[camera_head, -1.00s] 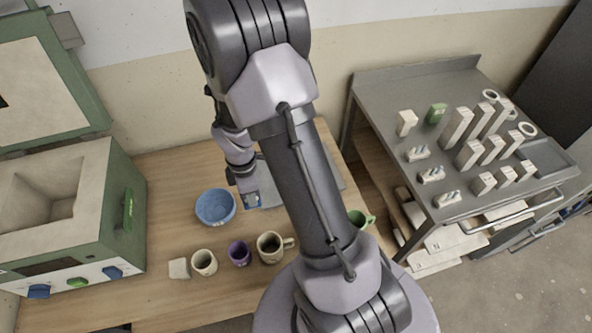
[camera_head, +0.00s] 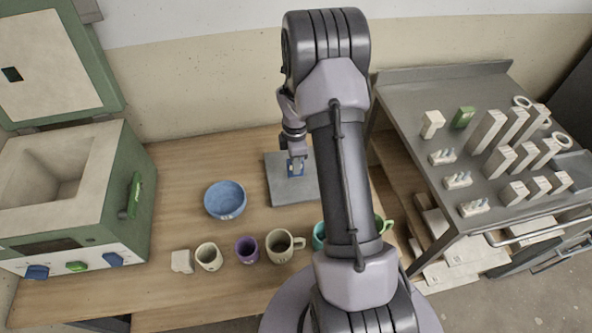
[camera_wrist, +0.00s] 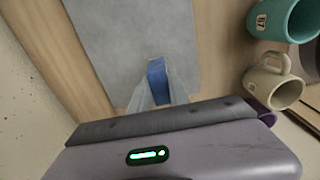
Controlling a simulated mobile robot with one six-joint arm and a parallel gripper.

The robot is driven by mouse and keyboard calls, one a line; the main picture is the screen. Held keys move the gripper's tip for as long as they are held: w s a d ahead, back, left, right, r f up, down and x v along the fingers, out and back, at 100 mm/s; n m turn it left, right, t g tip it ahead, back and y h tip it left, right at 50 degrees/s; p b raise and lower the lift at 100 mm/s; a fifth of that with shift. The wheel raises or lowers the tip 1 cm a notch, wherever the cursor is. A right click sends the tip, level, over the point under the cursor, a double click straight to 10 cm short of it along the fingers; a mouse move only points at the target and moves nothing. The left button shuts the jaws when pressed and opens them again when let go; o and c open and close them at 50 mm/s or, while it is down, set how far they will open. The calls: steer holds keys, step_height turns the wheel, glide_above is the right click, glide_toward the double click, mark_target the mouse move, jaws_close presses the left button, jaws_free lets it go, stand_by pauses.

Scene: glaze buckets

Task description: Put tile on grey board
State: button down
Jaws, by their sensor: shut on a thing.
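A blue tile (camera_wrist: 157,80) is held between the fingertips of my gripper (camera_wrist: 159,98) in the wrist view. In the head view my gripper (camera_head: 295,164) and the bit of blue at its tip (camera_head: 296,172) appear over the grey board (camera_head: 283,190), which lies flat on the wooden table. I cannot tell whether the tile touches the board. The board also shows in the wrist view (camera_wrist: 135,35), just past the fingertips. My arm hides the board's right part in the head view.
A blue bowl (camera_head: 225,200) stands left of the board. A row of mugs, including purple (camera_head: 246,250), beige (camera_head: 281,246) and teal (camera_head: 319,236), stands in front. A green kiln (camera_head: 130,195) is at left. A grey cart (camera_head: 405,110) with blocks is at right.

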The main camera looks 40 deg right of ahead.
steer(key=shift+d+f+b, duration=0.1)
steer(key=shift+f+b, duration=0.65)
steer(key=shift+f, duration=1)
steer(key=shift+f, duration=0.2)
steer(key=c, duration=1.2)
jaws_free()
steer(key=shift+c, duration=0.2)
steer(key=shift+r, duration=0.15)
